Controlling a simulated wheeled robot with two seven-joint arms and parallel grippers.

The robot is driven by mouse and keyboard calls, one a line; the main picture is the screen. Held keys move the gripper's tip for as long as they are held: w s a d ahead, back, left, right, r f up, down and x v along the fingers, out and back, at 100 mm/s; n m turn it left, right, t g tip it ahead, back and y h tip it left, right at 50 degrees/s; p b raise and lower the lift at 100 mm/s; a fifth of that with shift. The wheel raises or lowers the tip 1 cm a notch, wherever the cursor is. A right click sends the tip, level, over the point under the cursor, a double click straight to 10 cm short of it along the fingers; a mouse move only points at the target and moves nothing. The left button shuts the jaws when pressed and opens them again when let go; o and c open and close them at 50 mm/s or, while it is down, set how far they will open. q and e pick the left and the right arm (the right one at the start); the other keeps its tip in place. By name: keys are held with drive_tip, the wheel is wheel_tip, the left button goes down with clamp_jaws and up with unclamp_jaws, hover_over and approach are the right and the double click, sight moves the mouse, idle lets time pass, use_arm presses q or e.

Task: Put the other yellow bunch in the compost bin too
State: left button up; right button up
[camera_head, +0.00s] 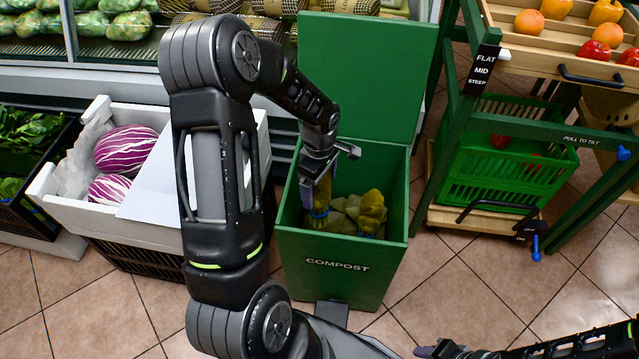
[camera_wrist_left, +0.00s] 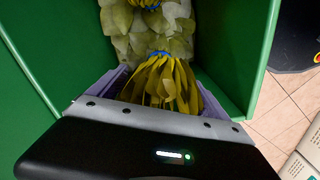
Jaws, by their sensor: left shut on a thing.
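The green compost bin (camera_head: 335,285) stands open, its lid (camera_head: 365,75) raised at the back. My left gripper (camera_head: 322,185) points down into the bin's mouth at the left side. It is shut on a yellow bunch (camera_head: 320,203) with a blue band, which also shows between the fingers in the left wrist view (camera_wrist_left: 165,82). Another yellowish bunch (camera_head: 372,212) with a blue band lies inside the bin; it shows at the top of the wrist view (camera_wrist_left: 148,4). Whether the held bunch touches it is unclear. My right gripper (camera_head: 440,349) is at the bottom edge, its jaws unclear.
A white crate (camera_head: 60,190) with purple-striped radicchio stands left of the bin. A green tilting stand (camera_head: 450,135) with a fruit tray (camera_head: 515,45) and a green basket (camera_head: 465,180) is at the right. The tiled floor (camera_head: 450,290) is clear at front right.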

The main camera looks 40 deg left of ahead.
use_arm(q)
drive_tip(key=shift+f+b, duration=2.55)
drive_tip(key=shift+f, duration=0.9)
drive_tip(key=o, duration=1.8)
drive_tip(key=shift+o, duration=0.2)
wheel_tip(320, 180, up, 8)
drive_tip(key=shift+f+p, duration=0.1)
drive_tip(key=shift+p, duration=0.9)
